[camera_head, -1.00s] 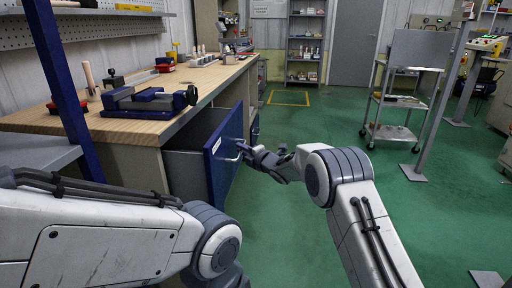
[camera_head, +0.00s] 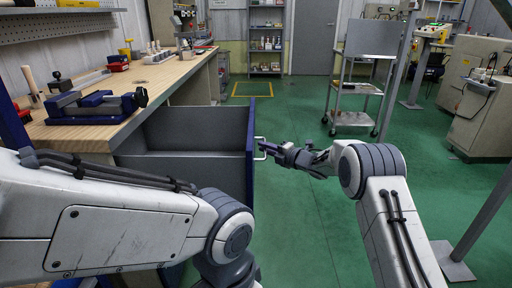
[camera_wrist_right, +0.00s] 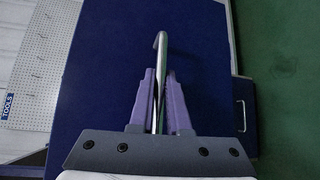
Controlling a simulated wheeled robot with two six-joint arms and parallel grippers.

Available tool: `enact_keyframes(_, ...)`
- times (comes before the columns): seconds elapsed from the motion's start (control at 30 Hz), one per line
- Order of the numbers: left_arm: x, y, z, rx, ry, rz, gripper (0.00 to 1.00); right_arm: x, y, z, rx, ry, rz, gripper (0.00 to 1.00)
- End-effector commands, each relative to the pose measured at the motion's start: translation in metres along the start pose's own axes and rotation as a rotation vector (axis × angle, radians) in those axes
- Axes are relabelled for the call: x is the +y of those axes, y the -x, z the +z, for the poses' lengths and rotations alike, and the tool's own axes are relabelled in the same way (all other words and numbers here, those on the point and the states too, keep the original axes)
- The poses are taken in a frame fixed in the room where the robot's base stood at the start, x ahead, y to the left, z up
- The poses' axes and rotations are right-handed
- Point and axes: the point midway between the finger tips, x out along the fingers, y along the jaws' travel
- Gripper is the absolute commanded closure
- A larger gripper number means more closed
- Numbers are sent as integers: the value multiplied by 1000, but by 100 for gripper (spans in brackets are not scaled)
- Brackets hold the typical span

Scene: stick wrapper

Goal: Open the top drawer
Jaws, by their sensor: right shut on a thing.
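The top drawer (camera_head: 185,140) of the workbench is pulled out, and its grey inside shows empty in the head view. Its blue front (camera_head: 251,150) faces right. My right gripper (camera_head: 264,147) is at the metal handle on that front. In the right wrist view the purple fingers (camera_wrist_right: 160,103) are shut on the handle (camera_wrist_right: 161,60), one on each side of it, with the blue drawer front (camera_wrist_right: 110,60) behind. My left arm comes in from the left, but its gripper is out of view.
The wooden bench top (camera_head: 130,120) holds a blue vise (camera_head: 95,105) above the drawer. A metal cart (camera_head: 360,85) stands to the right, farther back. A grey post rises at the right. The green floor (camera_head: 310,215) around my right arm is clear.

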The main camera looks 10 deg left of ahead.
Motion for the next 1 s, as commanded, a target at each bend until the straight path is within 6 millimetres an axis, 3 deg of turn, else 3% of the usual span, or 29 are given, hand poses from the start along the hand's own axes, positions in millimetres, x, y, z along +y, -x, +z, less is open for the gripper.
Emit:
enact_keyframes(0.57, 0, 1, 0, 0, 0, 0, 50, -2, 9, 10, -3, 0, 0, 100)
enact_keyframes(0.6, 0, 1, 0, 0, 0, 0, 50, -2, 9, 10, -3, 0, 0, 78)
enact_keyframes(0.67, 0, 1, 0, 0, 0, 0, 50, -2, 9, 10, -3, 0, 0, 55)
enact_keyframes(1.0, 0, 1, 0, 0, 0, 0, 50, -2, 10, 9, -1, 0, 0, 55)
